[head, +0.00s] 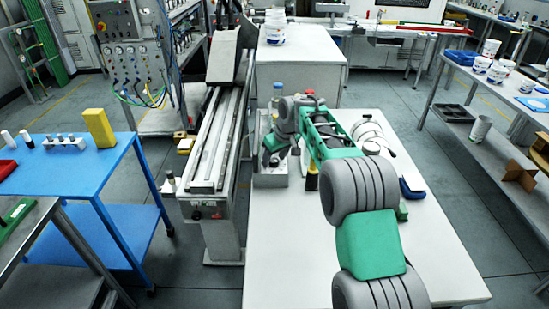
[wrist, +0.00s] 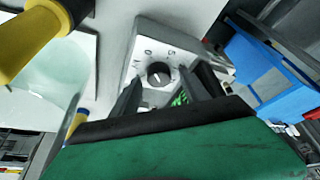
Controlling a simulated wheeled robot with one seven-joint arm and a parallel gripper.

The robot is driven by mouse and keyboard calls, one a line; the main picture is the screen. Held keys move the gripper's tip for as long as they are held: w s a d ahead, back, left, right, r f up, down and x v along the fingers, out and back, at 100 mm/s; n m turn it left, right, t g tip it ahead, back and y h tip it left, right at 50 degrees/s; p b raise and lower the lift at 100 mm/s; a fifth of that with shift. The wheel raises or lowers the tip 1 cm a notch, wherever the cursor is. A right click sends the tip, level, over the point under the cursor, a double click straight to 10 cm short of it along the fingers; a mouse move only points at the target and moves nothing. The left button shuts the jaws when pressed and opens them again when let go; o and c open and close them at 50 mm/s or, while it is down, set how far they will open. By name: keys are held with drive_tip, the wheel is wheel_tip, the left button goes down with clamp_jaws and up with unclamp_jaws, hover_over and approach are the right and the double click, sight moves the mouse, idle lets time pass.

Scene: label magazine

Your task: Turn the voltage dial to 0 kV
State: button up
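The voltage dial (wrist: 159,73) is a round black knob on a pale grey panel (wrist: 146,36) in the wrist view. A short white line marks its face, and printed marks, among them what look like a 0 and a 5, stand around it. I cannot read the exact setting. My gripper (wrist: 168,80) is open, with one dark finger on each side of the dial in this view; contact is not visible. In the head view my gripper (head: 271,150) is over the grey box (head: 270,177) on the white table, and the dial is not discernible there.
A blue-capped bottle (head: 277,92) stands behind my gripper. A yellow-and-black object (head: 312,178) is just right of the box. A long rail machine (head: 215,140) runs along the table's left side. The table's front part (head: 300,265) is clear.

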drive_tip(key=shift+r, duration=0.1)
drive_tip(key=b+v, duration=0.1)
drive_tip(key=v, duration=0.6)
drive_tip(key=shift+r, duration=0.25)
drive_tip(key=shift+s+d, duration=0.1)
drive_tip(key=shift+s, duration=0.05)
